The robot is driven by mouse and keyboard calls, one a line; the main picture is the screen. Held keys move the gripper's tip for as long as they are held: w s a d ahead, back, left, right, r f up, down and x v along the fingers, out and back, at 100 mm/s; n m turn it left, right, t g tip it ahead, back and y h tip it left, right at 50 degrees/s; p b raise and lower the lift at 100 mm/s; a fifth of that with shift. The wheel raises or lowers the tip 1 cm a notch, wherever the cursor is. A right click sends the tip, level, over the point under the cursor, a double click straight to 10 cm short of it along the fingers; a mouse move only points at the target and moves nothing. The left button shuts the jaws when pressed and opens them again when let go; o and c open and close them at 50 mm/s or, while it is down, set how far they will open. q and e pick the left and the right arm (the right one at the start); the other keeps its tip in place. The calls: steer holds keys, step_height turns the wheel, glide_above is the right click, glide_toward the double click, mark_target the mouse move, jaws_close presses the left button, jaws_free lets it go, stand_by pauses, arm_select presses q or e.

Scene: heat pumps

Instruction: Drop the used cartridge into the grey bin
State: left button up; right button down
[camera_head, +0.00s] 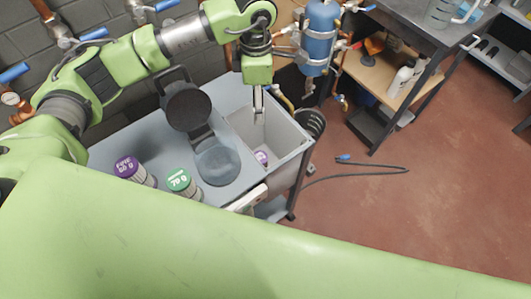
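A cartridge with a purple and white top (261,157) lies low inside the grey bin (290,147), which is set into the right end of the grey bench. My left gripper (259,118) points down over the bin, above that cartridge and apart from it. Nothing shows between its fingers, but the angle hides how wide they are. Two more cartridges stand upright on the bench: one with a purple top (127,166) and one with a green top (179,180). My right gripper is not in view.
A dark housing with its round lid raised (188,106) stands behind a round grey disc (216,166) on the bench, left of the bin. A blue cylinder with pipes (319,38) hangs behind the bin. A hose (370,163) lies on the red floor.

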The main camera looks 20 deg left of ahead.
arm_select(q)
steer(key=shift+r, duration=2.4)
